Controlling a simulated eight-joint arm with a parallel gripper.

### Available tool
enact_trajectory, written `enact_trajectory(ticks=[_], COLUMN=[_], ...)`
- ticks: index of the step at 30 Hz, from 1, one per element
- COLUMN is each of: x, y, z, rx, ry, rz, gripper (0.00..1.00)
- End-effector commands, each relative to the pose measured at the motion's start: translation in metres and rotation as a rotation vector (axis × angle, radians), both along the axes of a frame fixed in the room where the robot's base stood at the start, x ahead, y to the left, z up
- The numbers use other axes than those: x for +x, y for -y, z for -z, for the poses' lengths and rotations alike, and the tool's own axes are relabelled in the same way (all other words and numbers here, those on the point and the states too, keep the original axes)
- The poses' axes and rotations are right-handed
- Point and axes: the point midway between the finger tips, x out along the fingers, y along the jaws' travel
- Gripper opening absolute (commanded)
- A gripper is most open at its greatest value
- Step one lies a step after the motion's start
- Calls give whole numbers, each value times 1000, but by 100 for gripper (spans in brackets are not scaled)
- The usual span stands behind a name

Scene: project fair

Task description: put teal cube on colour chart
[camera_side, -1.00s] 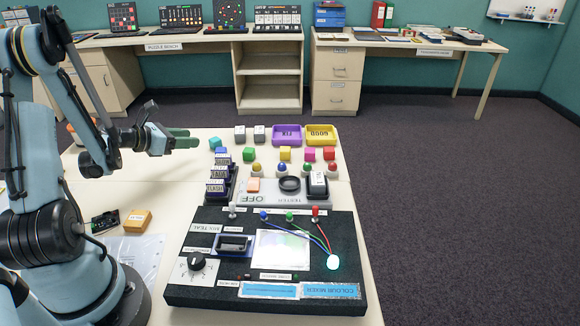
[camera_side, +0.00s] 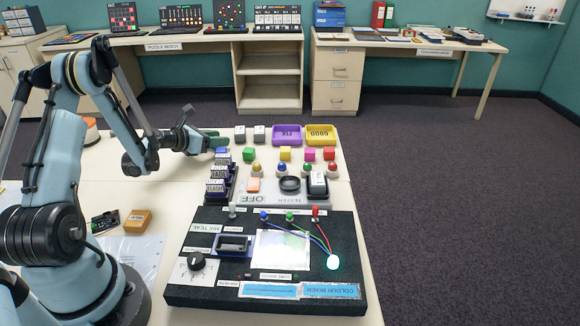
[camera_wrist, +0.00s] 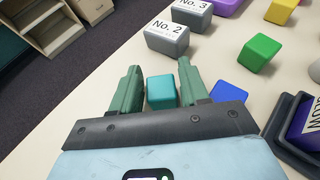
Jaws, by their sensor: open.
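The teal cube (camera_wrist: 162,91) lies on the table between the two green fingers of my gripper (camera_wrist: 158,66) in the wrist view. The fingers are open, one on each side of it, and I cannot tell whether either touches it. In the side view my gripper (camera_side: 214,138) is low at the table's far left part, and its fingers hide the cube. No colour chart is clearly labelled. A pale, faintly tinted panel (camera_side: 281,250) lies on the black colour mixer board, and I cannot tell whether it is the chart.
A blue block (camera_wrist: 228,91) sits just right of my right finger, and a green cube (camera_wrist: 256,52) farther right. A grey No. 2 block (camera_wrist: 178,35) stands ahead of the fingertips. A dark holder (camera_wrist: 292,135) is at lower right. Purple (camera_side: 287,134) and yellow (camera_side: 321,134) trays stand behind.

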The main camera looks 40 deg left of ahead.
Motion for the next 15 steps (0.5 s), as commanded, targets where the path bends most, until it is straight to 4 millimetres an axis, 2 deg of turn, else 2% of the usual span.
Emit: enact_trajectory(ticks=[3, 11, 15], x=[10, 11, 11], y=[0, 0, 0], z=[4, 5, 4], rx=[0, 0, 0], ry=[0, 0, 0], rz=[0, -1, -1], gripper=[45, 45, 23])
